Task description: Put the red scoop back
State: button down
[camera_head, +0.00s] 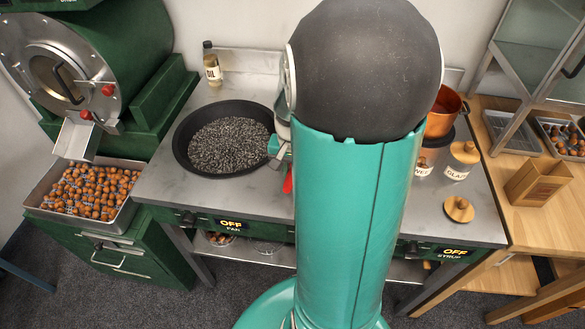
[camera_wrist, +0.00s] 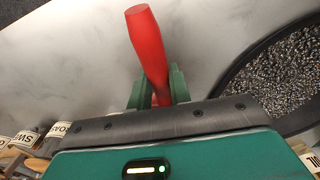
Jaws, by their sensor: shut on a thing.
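The red scoop's handle (camera_wrist: 148,45) shows in the wrist view, sticking up and away from between the green fingers of my gripper (camera_wrist: 158,90). My gripper is shut on it. The rest of the scoop is hidden behind the gripper body. In the head view a small red piece of the scoop (camera_head: 288,181) shows beside my arm, just right of the black pan (camera_head: 180,150). My arm hides most of the gripper there, with a green part of it at the pan's right rim.
The pan holds dark pellets and sits on the steel counter (camera_head: 165,190). An oil bottle (camera_head: 212,64) stands behind it. Labelled jars (camera_head: 461,160), a copper pot (camera_head: 444,108) and a round wooden lid (camera_head: 459,209) are to the right. A chestnut tray (camera_head: 45,212) is at left.

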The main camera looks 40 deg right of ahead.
jog(key=shift+f, duration=0.55)
jog(key=c, duration=1.2)
grip_release()
notch_tip(320, 180, up, 14)
jog(key=shift+a, duration=0.1)
jog(key=s+a+r+n+t, duration=0.2)
jog(key=a+n, duration=0.3)
jog(key=a, duration=0.6)
jog(key=s+a+r+n+t, duration=0.3)
jog(key=a+n, duration=0.3)
jog(key=a, duration=0.5)
jog(key=shift+r, duration=0.6)
